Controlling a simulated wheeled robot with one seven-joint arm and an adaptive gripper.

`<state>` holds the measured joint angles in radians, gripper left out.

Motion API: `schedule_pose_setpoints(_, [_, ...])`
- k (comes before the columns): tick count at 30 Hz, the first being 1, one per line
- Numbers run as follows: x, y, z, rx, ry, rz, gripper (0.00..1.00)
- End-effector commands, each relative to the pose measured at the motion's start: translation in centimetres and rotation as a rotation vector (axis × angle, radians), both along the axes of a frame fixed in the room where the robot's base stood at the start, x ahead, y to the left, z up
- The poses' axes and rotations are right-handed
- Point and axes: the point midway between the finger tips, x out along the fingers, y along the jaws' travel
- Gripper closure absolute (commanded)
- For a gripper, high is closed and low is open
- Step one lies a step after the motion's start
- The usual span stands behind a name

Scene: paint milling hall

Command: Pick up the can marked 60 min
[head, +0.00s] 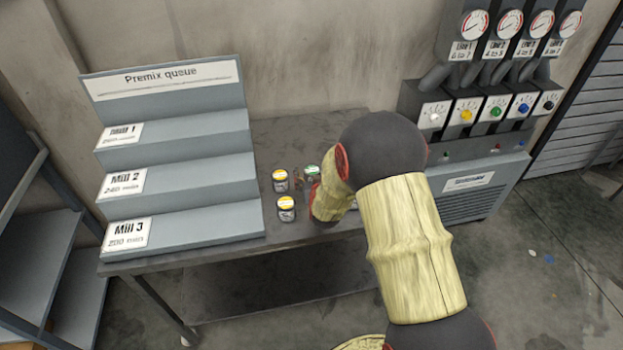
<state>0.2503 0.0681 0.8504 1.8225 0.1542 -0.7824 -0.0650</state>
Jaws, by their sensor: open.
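Several small cans stand on the grey bench, right of the stepped rack. One can with a yellow-orange lid (280,184) is at the back left, and another yellow-lidded can (286,213) stands in front of it. A green-lidded can (312,172) is to their right, partly hidden by my arm. The can labels are too small to read, so I cannot tell which is marked 60 min. My arm reaches down beside the cans on their right. Its bent links cover that part of the bench, and I cannot make out my gripper's fingers.
A stepped rack (180,160) headed "Premix queue" has Mill 1, Mill 2 and Mill 3 steps, all empty. A panel with gauges (508,25) and coloured knobs (466,116) stands at the right. Bare bench (285,130) shows behind the cans. Shelves (45,250) stand at the left.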

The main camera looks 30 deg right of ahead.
Motion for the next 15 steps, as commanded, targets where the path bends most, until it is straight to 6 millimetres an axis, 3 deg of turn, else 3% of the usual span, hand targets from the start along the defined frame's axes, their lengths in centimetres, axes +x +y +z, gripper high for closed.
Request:
schedule_pose_setpoints(5, [1.5, -0.6, -0.8, 0.000, 0.001, 0.000, 0.33])
schedule_pose_setpoints(12, [1.7, -0.6, -0.8, 0.000, 0.001, 0.000, 0.33])
schedule_pose_setpoints(15, [1.7, -0.6, -0.8, 0.000, 0.001, 0.000, 0.37])
